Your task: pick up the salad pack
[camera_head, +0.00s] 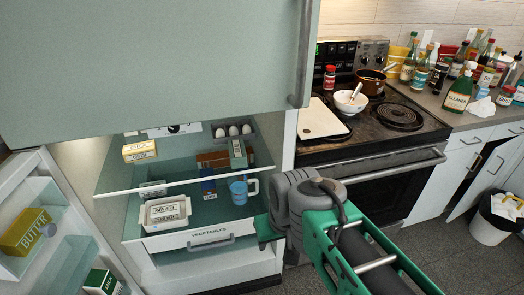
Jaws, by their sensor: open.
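A white tray-like pack (166,213) with dark lettering sits on the lower fridge shelf, at the left. Its print is too small to read surely, but it may be the salad pack. My arm reaches in from the lower right. My gripper (266,230) is at the right side of the fridge opening, to the right of the white pack and apart from it. It is open, holds nothing that I can see, and its fingers are partly hidden by the wrist.
A blue mug (239,190) and small boxes stand right of the pack. The glass shelf above holds a yellow box (139,151) and eggs (233,130). A vegetables drawer (208,236) lies below. The open fridge door (75,250) is at left, the stove (375,130) at right.

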